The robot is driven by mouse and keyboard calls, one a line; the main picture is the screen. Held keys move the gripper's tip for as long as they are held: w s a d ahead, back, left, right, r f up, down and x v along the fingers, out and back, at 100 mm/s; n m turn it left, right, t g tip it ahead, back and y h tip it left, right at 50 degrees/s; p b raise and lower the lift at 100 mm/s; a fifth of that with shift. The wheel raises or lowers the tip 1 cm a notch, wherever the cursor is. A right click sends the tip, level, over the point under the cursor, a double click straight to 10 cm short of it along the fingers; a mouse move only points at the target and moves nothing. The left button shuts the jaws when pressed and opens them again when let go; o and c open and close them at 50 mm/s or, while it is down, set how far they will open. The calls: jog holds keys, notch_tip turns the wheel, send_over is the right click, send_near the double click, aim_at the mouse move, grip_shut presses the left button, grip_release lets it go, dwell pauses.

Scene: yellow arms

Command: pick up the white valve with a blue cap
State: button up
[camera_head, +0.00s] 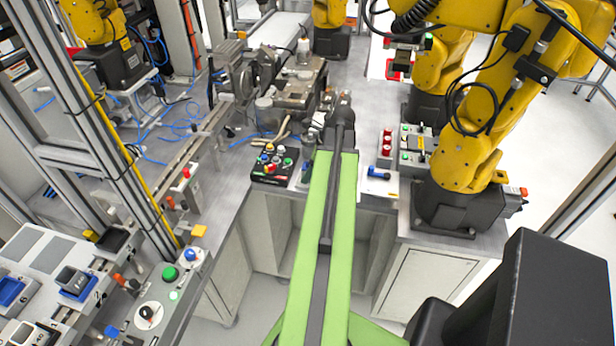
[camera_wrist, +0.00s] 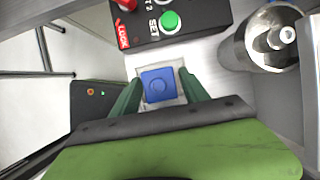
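In the wrist view a blue, squarish cap (camera_wrist: 158,86) with a round centre sits on a pale white body, which I take as the valve. My gripper (camera_wrist: 160,77) has its two green fingers apart, one on each side of the cap. Small gaps seem to show between fingers and cap; I cannot tell whether they touch the white body. In the head view my green arm reaches forward over the workbench, and its fingers cannot be made out. A white item with a blue part (camera_head: 379,174) lies on the bench right of the arm; I cannot tell if it is the same valve.
In the wrist view a dark control box with a green SET button (camera_wrist: 170,21) is just beyond the valve, and a silver cylinder (camera_wrist: 272,42) stands at the right. In the head view a button box (camera_head: 272,164) is left of my arm and a yellow robot arm (camera_head: 462,150) right.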

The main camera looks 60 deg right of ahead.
grip_shut()
